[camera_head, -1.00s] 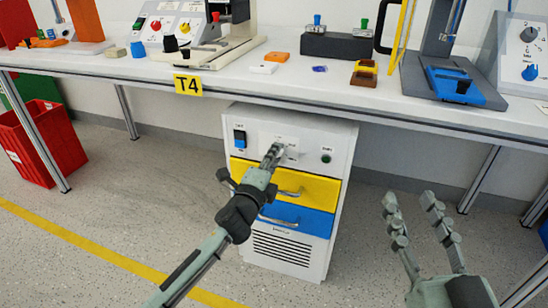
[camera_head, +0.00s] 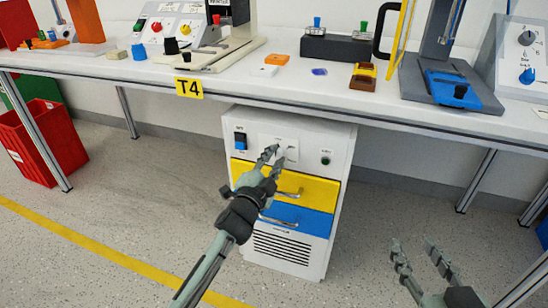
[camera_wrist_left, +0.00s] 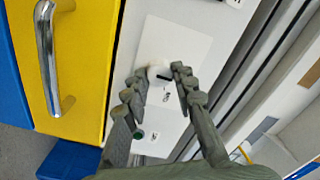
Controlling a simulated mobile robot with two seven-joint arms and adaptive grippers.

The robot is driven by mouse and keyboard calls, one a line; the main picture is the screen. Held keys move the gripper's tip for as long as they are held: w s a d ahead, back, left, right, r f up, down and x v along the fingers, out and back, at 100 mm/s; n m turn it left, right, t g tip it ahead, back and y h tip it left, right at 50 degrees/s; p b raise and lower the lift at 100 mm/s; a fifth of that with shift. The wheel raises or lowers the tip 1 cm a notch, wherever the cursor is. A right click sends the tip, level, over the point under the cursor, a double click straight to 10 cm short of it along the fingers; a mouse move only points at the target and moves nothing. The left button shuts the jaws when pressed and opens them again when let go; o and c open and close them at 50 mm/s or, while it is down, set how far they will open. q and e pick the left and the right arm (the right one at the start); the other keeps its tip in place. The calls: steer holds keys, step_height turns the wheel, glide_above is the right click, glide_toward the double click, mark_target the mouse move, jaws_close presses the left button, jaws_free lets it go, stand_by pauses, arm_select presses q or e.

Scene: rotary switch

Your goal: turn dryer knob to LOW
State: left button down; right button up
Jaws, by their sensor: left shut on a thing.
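The dryer is a white cabinet (camera_head: 340,150) under the bench. Its knob (camera_wrist_left: 158,74) is white with a dark mark and sits on a white plate (camera_wrist_left: 190,45) in the left wrist view. My left gripper (camera_head: 279,154) is at the dryer's front panel, and it also shows in the left wrist view (camera_wrist_left: 158,80). Its two fingers are on either side of the knob, shut on it. In the head view the fingers mostly hide the knob. The small print by the knob is too blurred to read. My right gripper (camera_head: 418,250) is open and empty, low at the right.
A dark rocker switch (camera_head: 240,141) and a green button (camera_head: 326,159) flank the knob plate. Below are yellow (camera_head: 318,190) and blue (camera_head: 310,221) drawers with metal handles. The bench edge (camera_head: 300,105) overhangs the dryer. A red bin (camera_head: 40,150) stands at left.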

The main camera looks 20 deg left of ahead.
stand_by(0.4)
arm_select(q)
steer(key=c, duration=1.2)
jaws_free()
steer(key=s, duration=1.2)
steer(key=shift+a, duration=0.2)
steer(key=shift+s+f, duration=0.1)
